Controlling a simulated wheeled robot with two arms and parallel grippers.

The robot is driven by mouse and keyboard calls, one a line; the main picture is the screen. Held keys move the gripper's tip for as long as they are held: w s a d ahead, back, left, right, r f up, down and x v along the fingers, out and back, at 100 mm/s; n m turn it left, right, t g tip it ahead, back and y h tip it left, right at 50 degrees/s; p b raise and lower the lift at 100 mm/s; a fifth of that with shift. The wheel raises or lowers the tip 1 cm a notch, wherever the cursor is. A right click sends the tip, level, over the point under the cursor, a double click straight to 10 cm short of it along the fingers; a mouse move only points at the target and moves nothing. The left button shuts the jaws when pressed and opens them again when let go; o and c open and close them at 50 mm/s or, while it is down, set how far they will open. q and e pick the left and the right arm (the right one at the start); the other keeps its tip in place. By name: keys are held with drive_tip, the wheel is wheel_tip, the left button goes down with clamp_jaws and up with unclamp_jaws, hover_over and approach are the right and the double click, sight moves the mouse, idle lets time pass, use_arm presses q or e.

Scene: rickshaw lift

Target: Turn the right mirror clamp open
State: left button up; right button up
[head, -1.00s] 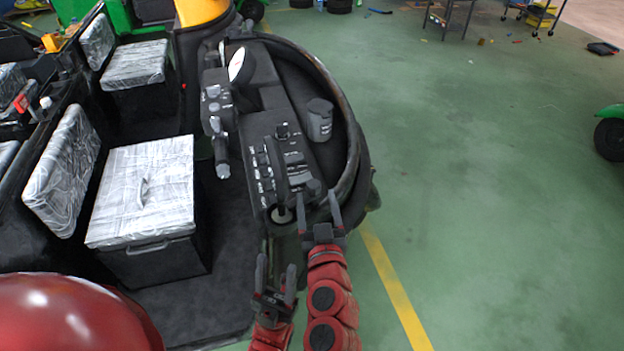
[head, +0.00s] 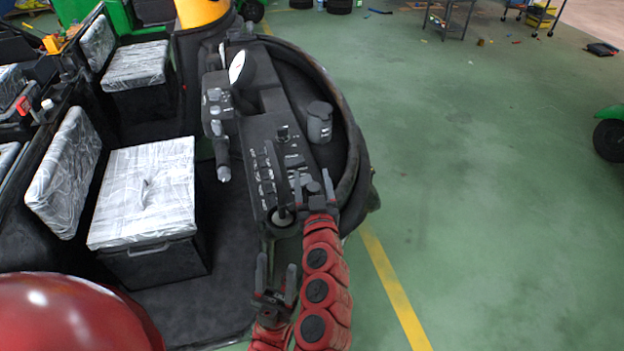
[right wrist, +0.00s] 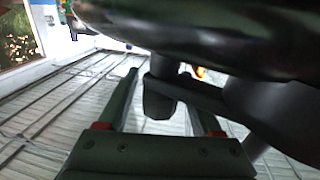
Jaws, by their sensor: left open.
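My right gripper (head: 313,188) is over the near right end of the vehicle's black dashboard. In the right wrist view its two fingers (right wrist: 165,110) are spread apart. A short dark stub (right wrist: 159,98), which may be the mirror clamp, hangs between them from a dark bar, with gaps on both sides. I cannot tell for sure that it is the clamp. A large dark rounded part (right wrist: 200,30) covers the top of that view. My left gripper (head: 277,282) is lower, open and empty, beside the near end of the dashboard.
Wrapped white seats (head: 145,190) stand to the left.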

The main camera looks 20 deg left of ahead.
clamp_jaws()
